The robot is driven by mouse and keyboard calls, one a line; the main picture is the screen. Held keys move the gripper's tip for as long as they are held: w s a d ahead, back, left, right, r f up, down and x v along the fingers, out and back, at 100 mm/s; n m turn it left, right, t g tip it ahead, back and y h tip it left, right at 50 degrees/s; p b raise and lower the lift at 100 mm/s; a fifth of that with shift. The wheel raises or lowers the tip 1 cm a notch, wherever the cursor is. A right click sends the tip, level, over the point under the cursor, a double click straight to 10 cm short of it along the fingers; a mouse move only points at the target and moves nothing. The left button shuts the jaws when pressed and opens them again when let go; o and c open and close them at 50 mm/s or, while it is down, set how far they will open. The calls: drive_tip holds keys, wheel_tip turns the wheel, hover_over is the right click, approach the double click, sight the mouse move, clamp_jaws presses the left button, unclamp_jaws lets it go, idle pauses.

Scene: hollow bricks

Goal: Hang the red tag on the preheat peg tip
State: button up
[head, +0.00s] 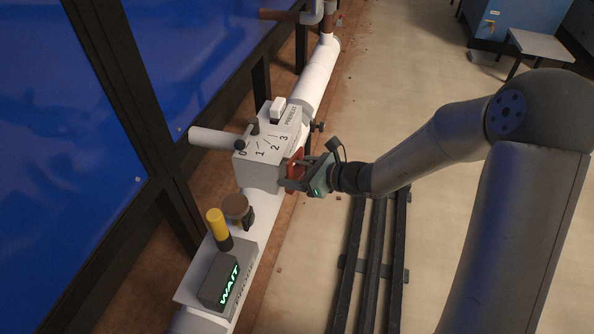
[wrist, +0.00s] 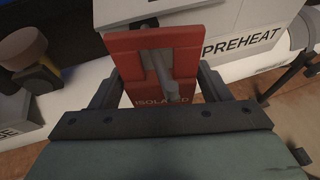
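The red tag (head: 293,168) is upright in front of the near face of the white PREHEAT box (head: 262,172). In the wrist view the red tag (wrist: 132,66) carries the word ISOLATED. A grey peg (wrist: 160,72) shows at the tag's slot and points toward the camera, its rounded tip in front of the tag's face; it appears to pass through the slot. My gripper (head: 297,176) is at the tag, and in the wrist view its fingers (wrist: 160,80) lie against the tag's two side edges. Whether the tag's weight rests on the peg cannot be told.
A WAIT display (head: 222,283), a yellow-topped post (head: 217,222) and a brown knob (head: 236,206) stand along the white pipe (head: 318,78). Dark floor rails (head: 377,240) run below my arm.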

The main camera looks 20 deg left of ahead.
drive_tip(key=shift+o, duration=1.3)
drive_tip(key=p+v, duration=0.5)
drive_tip(key=v, duration=1.2)
drive_tip(key=s+d+r+n+g+h+p, duration=0.2)
drive_tip(key=s+r+n+h+p, duration=0.1)
drive_tip(key=s+r+n+p, duration=0.5)
drive_tip(key=s+d+r+n+g+h+p, duration=0.2)
drive_tip(key=s+r+n+g+h+p, duration=0.25)
drive_tip(key=r, duration=0.45)
drive_tip(key=s+d+r+n+t+h+p, duration=0.3)
drive_tip(key=s+d+r+n+h+p, duration=0.2)
drive_tip(key=d+r+n+p, duration=0.3)
wheel_tip(320, 180, up, 4)
drive_tip(key=d+p, duration=0.2)
drive_tip(key=p, duration=0.1)
drive_tip(key=shift+d+n+t, duration=0.35)
drive_tip(key=shift+s+h, duration=0.15)
drive_tip(key=shift+h, duration=0.1)
